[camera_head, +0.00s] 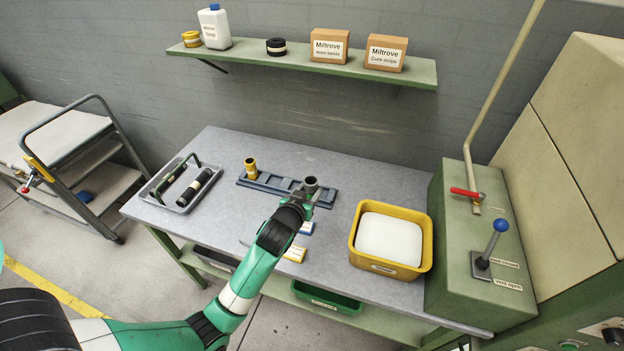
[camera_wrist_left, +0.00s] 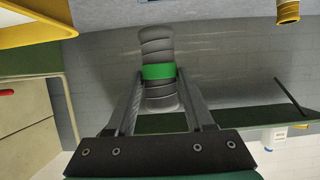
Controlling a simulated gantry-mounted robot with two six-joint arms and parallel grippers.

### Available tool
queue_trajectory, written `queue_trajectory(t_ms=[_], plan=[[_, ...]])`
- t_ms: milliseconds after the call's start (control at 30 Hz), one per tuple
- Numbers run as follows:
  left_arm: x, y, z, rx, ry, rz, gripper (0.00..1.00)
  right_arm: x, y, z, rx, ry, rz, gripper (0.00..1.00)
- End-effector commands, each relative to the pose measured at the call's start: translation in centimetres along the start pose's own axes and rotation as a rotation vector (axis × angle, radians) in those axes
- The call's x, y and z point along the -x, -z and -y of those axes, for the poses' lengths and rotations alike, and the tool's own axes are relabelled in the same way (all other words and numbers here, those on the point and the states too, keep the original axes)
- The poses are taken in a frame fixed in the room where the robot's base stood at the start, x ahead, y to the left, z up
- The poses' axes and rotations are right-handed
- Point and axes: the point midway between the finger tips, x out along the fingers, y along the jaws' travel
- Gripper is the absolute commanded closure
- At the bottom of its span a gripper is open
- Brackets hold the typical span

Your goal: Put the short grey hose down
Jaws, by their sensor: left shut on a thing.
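The short grey hose (camera_head: 311,184) is a ribbed dark grey piece with a green band around its middle, seen close up in the left wrist view (camera_wrist_left: 158,70). My left gripper (camera_head: 300,197) is shut on it, with a finger on each side of the green band. The hose is upright over the right end of a blue-grey rack (camera_head: 275,185) on the table. I cannot tell whether its lower end touches the rack. My right gripper is not in view.
A yellow hose piece (camera_head: 251,169) stands at the rack's left end. A grey tray (camera_head: 163,200) with dark parts lies left. A yellow bin (camera_head: 426,246) with white contents stands right. Small blue and yellow items lie below the rack. A shelf (camera_head: 290,62) hangs behind.

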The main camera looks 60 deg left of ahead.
Motion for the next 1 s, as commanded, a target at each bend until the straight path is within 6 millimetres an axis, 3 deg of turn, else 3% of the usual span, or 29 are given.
queue_trajectory(t_ms=[133,267,633,733,900,1000], plan=[[0.4,0.3,0.0,0.0,0.0,-0.001,1.0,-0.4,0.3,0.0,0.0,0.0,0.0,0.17],[-0.6,-0.1,0.1,0.0,0.001,-0.002,1.0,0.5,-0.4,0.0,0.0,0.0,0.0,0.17],[-10.5,-1.2,0.7,0.002,0.002,-0.004,1.0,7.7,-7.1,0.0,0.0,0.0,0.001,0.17],[-12.6,-2.6,0.7,0.0,0.0,-0.001,1.0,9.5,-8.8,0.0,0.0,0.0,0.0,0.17],[-15.4,-3.4,0.9,0.0,0.001,0.0,1.0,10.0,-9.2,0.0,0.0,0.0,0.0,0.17],[-15.9,-3.4,0.9,-0.001,0.001,-0.001,1.0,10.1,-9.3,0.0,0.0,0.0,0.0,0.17]])
